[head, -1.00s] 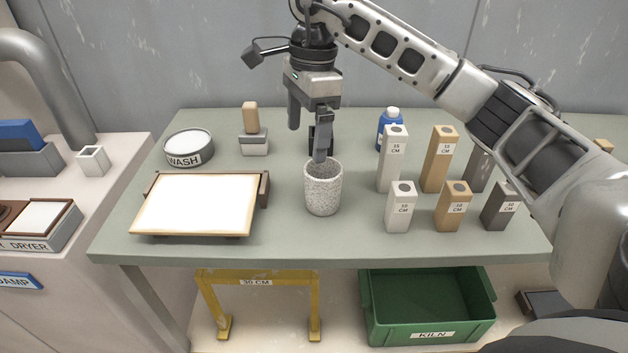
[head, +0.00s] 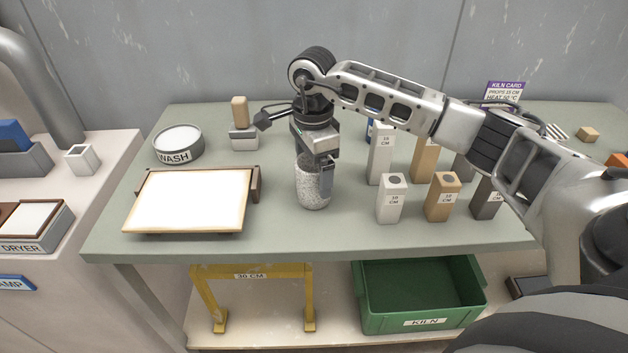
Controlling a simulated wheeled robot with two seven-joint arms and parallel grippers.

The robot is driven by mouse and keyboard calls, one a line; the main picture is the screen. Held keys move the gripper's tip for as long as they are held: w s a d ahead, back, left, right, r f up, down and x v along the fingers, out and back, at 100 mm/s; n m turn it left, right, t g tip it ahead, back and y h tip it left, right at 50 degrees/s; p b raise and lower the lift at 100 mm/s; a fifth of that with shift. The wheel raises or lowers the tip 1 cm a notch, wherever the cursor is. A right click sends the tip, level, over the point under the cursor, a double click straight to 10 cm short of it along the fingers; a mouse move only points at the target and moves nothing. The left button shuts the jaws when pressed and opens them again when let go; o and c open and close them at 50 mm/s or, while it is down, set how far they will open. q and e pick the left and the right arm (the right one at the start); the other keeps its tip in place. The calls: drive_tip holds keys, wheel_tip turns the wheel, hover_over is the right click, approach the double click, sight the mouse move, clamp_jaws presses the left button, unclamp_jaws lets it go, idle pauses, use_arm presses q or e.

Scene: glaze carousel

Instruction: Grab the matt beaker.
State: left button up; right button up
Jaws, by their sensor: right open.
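The matt beaker (head: 311,192) is a speckled grey-white cup. It stands upright on the grey-green table, right of the white lit panel. My right gripper (head: 315,180) points down at the beaker from above. It is open, with one finger in front of the beaker's right side. The other finger is hidden, so I cannot tell whether it is inside or behind the cup. The gripper body covers the back of the beaker's rim. My left gripper is not in view.
A framed white panel (head: 188,201) lies left of the beaker. Several labelled posts, such as the white short one (head: 390,200), stand close on the right. A WASH bowl (head: 178,145) and a sponge-topped block (head: 243,138) are behind left. A green KILN crate (head: 424,295) sits below.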

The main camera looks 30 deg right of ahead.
drive_tip(key=shift+d+f, duration=0.1)
drive_tip(key=shift+f, duration=1.4)
drive_tip(key=c, duration=1.2)
drive_tip(key=shift+c, duration=0.4)
drive_tip(key=shift+r, duration=0.15)
